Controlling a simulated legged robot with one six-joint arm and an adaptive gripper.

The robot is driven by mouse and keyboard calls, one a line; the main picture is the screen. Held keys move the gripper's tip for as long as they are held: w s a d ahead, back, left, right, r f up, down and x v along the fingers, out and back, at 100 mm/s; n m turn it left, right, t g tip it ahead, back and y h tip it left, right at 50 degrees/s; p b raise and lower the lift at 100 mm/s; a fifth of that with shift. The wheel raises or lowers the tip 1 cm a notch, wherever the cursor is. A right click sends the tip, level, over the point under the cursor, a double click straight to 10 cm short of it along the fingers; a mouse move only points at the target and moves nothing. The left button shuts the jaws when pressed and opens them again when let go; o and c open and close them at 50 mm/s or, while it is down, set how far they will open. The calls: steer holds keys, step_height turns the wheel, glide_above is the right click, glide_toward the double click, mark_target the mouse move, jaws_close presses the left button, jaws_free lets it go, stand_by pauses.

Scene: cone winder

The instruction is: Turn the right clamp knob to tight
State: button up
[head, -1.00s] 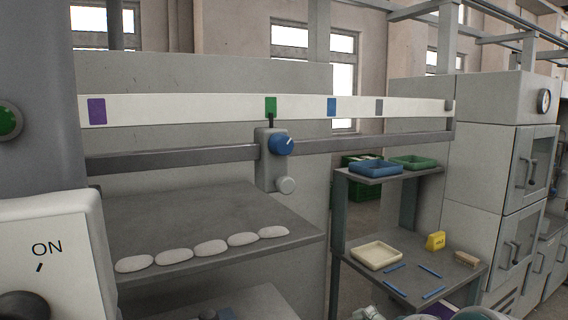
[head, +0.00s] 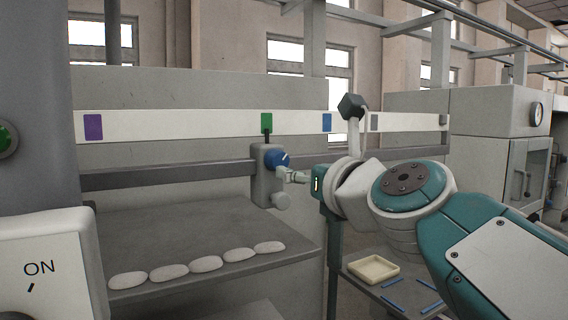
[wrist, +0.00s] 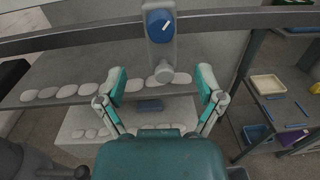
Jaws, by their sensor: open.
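A grey carriage (head: 263,178) sits on the dark rail and bears a round blue knob (head: 273,159) with a white pointer line, aimed up and right. A smaller light grey knob (head: 281,201) sticks out below it. I cannot tell which of them is the clamp knob. In the head view my gripper (head: 295,177) is just right of the carriage. In the wrist view my open gripper (wrist: 162,84) has its fingers apart, with the light grey knob (wrist: 164,74) between the tips in the picture and the blue knob (wrist: 160,26) above. Contact is not visible.
A white strip (head: 205,126) with coloured patches runs above the rail (head: 165,173). A shelf (head: 190,235) with several pale oval pieces (head: 206,264) lies below. A lower table (head: 385,268) at right holds a cream tray (head: 374,269) and blue sticks.

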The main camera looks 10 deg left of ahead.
mark_target(281, 163)
steer(key=x, duration=0.9)
steer(key=shift+c, duration=0.3)
steer(key=c, duration=1.1)
